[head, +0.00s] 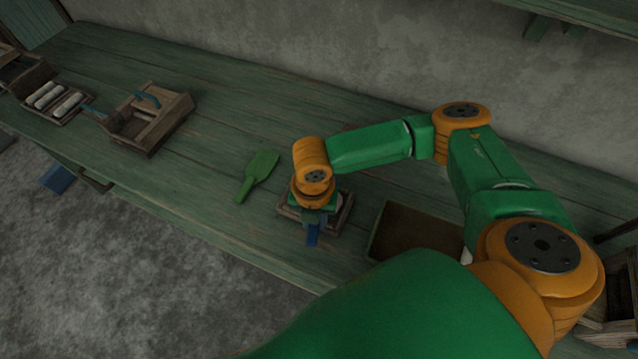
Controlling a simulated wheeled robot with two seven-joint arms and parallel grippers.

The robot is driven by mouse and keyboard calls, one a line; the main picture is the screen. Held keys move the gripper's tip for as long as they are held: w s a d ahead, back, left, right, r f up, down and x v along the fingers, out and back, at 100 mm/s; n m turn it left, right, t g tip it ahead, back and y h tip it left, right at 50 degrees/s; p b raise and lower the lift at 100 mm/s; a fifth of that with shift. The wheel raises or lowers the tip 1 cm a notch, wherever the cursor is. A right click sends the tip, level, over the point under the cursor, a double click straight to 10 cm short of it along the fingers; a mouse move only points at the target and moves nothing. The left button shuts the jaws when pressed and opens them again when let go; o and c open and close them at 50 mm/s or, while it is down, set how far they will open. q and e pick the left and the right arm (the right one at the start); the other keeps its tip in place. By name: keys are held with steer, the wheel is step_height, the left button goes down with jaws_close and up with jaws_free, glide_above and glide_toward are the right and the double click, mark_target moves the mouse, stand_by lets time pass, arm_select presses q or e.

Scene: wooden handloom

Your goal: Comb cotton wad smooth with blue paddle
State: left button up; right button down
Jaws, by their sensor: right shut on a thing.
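My right gripper (314,217) is over a small wooden tray (345,215) near the front edge of the table. It is shut on the blue paddle (313,236), whose blue end sticks out below the fingers toward the front. A sliver of something pale, perhaps the cotton wad, shows in the tray just right of the gripper; the gripper hides the rest. I cannot tell whether the paddle touches it. My left gripper is not in view.
A green paddle (259,170) lies on the green plank table (225,125), left of the tray. An open box (415,228) stands to the right. A wooden carrier (150,118) and a tray of pale rolls (57,101) are at the left. The table's back middle is clear.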

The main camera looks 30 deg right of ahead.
steer(key=shift+s+d+r+p, duration=0.15)
steer(key=shift+s+d+p, duration=0.3)
steer(key=shift+s+d, duration=0.45)
steer(key=shift+s, duration=0.35)
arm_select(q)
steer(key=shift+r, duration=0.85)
arm_select(e)
steer(key=w+a, duration=0.1)
steer(key=w, duration=0.1)
steer(key=w+a, duration=0.2)
steer(key=shift+w+a, duration=0.1)
steer(key=shift+w, duration=0.05)
steer(key=shift+s, duration=0.2)
steer(key=s+d+p, duration=0.3)
steer(key=shift+s, duration=0.2)
steer(key=shift+s+d, duration=0.15)
steer(key=shift+s, duration=0.1)
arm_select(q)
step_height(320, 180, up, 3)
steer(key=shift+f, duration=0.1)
